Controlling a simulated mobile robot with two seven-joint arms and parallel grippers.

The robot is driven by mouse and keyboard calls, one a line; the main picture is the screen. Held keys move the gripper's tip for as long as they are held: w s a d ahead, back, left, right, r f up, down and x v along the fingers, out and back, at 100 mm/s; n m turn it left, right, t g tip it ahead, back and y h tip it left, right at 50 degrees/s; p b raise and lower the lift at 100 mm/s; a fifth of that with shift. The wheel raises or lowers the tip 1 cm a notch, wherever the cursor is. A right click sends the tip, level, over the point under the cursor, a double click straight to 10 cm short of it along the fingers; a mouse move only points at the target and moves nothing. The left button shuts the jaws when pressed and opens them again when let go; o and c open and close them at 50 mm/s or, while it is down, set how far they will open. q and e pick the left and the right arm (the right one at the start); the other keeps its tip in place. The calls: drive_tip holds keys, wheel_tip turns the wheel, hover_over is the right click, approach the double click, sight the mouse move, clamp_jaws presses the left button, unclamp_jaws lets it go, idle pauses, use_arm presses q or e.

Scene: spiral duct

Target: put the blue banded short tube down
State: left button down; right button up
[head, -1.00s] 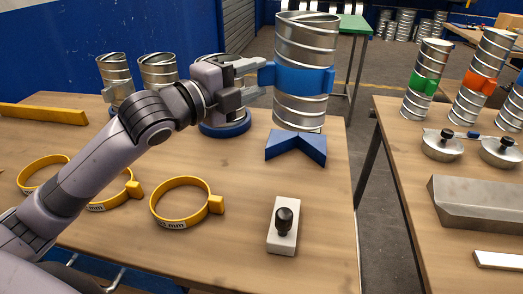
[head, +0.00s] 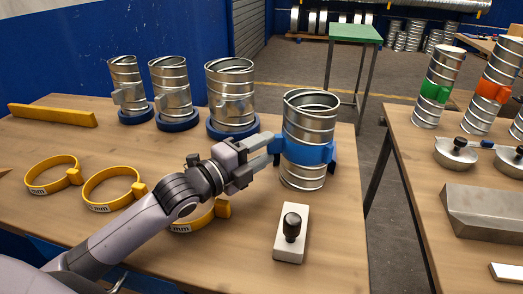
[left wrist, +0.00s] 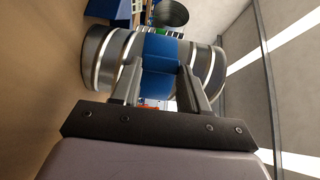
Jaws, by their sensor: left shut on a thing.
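The blue banded short tube (head: 306,119) is a ribbed metal cylinder with a blue band around its middle. It stands upright near the right edge of the left table, in front of a mostly hidden blue V-shaped block (head: 333,155). My left gripper (head: 274,150) is shut on the band's side lug from the left. I cannot tell whether the tube's lower end touches the tabletop. In the left wrist view the tube (left wrist: 108,58) lies across the picture, with its blue band (left wrist: 160,50) at the fingers. My right gripper is not in view.
A white block with a black knob (head: 290,233) is close in front of the tube. Several metal tubes on blue bases stand behind, the nearest (head: 230,97) at back left. Yellow rings (head: 115,188) lie at left. A second table (head: 425,165) is at right across a gap.

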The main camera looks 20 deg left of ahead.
use_arm(q)
drive_tip(key=c, duration=0.6)
unclamp_jaws()
drive_tip(key=shift+f, duration=0.1)
drive_tip(key=shift+o, duration=0.2)
drive_tip(key=shift+b+v, duration=0.75)
drive_tip(key=shift+v, duration=5.25)
